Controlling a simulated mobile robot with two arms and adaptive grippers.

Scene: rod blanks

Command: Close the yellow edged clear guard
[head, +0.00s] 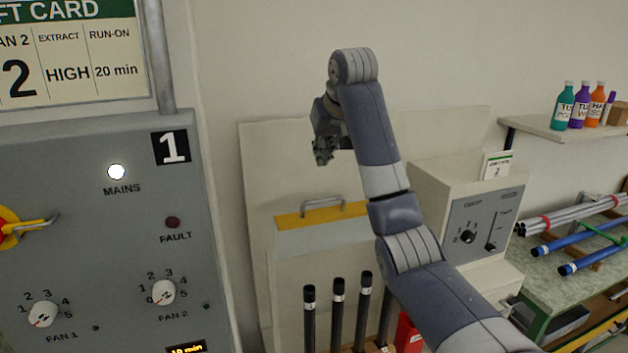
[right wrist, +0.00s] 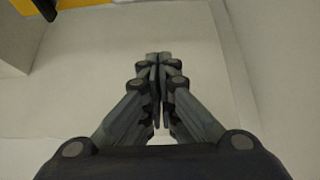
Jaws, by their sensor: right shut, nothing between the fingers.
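The guard's yellow edge (head: 322,213) runs across the pale machine housing, with a grey bar handle (head: 335,203) on it. The clear pane is hard to make out, and I cannot tell how far the guard is open. Dark rods (head: 338,310) stand upright below the edge. My right gripper (head: 323,154) is shut and empty, above the handle and apart from it. Its closed fingers (right wrist: 158,60) show in the right wrist view, with part of the yellow edge (right wrist: 90,3) at the top left. My left gripper is out of view.
A grey control panel (head: 105,230) with knobs and a lit MAINS lamp stands at the left. A control box (head: 480,220) with a dial is right of my arm. Blue and grey rods (head: 575,240) lie on a bench at the right. Bottles (head: 580,106) stand on a shelf.

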